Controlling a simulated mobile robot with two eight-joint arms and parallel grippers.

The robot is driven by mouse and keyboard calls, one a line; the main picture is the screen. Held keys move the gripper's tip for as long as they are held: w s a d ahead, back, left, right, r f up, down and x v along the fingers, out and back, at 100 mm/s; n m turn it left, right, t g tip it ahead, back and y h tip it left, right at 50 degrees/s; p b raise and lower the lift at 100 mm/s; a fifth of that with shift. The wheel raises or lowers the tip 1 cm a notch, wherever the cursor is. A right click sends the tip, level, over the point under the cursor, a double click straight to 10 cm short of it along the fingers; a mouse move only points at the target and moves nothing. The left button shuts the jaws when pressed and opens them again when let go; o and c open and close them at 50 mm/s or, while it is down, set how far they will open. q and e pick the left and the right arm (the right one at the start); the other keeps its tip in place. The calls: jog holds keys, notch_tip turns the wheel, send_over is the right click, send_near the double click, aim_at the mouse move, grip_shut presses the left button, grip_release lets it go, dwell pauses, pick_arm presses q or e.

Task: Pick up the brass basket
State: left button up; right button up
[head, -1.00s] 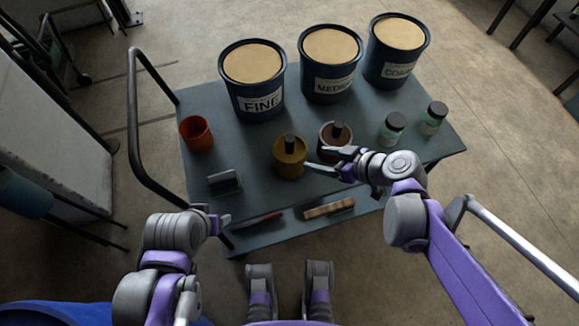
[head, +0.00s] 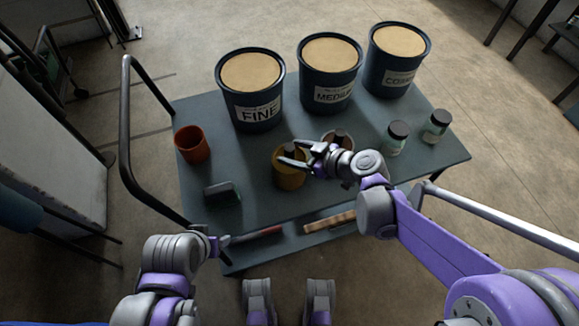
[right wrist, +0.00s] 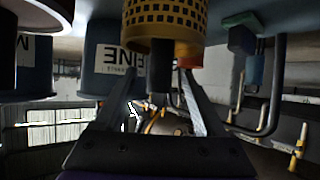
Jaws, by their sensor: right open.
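The brass basket (head: 289,180) is a yellow cylinder with a dark upright handle, standing on the grey cart top near its front middle. In the right wrist view its perforated wall (right wrist: 165,20) shows at the top, with the dark handle (right wrist: 158,85) pointing down. My right gripper (head: 287,152) is open at the height of the handle, its two fingers spread on either side of it. In the right wrist view the fingers (right wrist: 156,80) flank the handle with gaps. My left gripper (head: 220,244) is low at the cart's front left; its fingers are too small to read.
A brown basket (head: 338,134) stands right behind my right gripper, partly hidden. Three blue tubs, FINE (head: 252,105), MEDIUM (head: 330,80) and COARSE (head: 397,70), line the back. An orange cup (head: 192,145), a dark block (head: 221,193) and two jars (head: 395,138) flank the baskets.

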jog(key=shift+x, duration=1.05)
grip_shut()
dwell(0.5)
